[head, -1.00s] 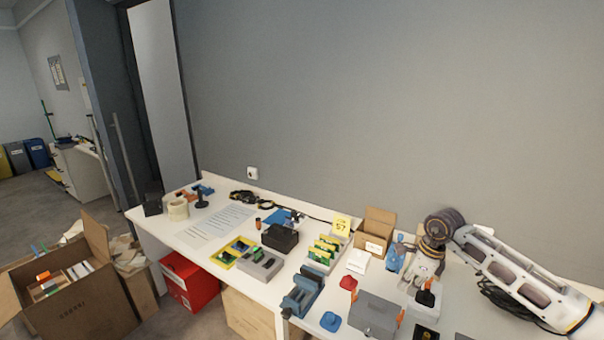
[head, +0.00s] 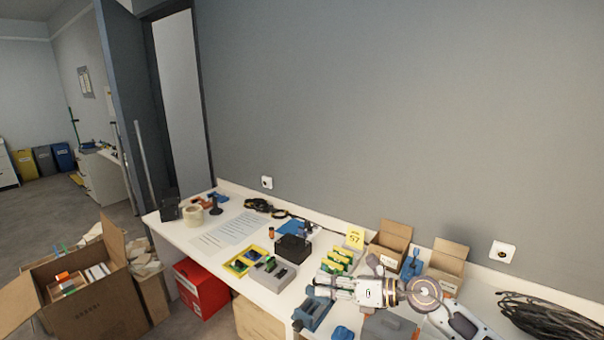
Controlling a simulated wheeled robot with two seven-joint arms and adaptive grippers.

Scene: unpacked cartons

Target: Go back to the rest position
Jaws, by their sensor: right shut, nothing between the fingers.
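My right gripper (head: 328,287) shows in the head view, its arm coming in from the lower right. It points left across the bench, is shut, and has nothing between its fingers. It is seen over the area between the blue vise (head: 313,313) and the rack of green boards (head: 338,262). I cannot tell its exact height above them. The arm hides part of the grey box (head: 385,328) and the bench behind it. My left gripper is not in view.
A large open carton (head: 100,310) and a red box (head: 203,292) are on the left. The wall stands behind the bench.

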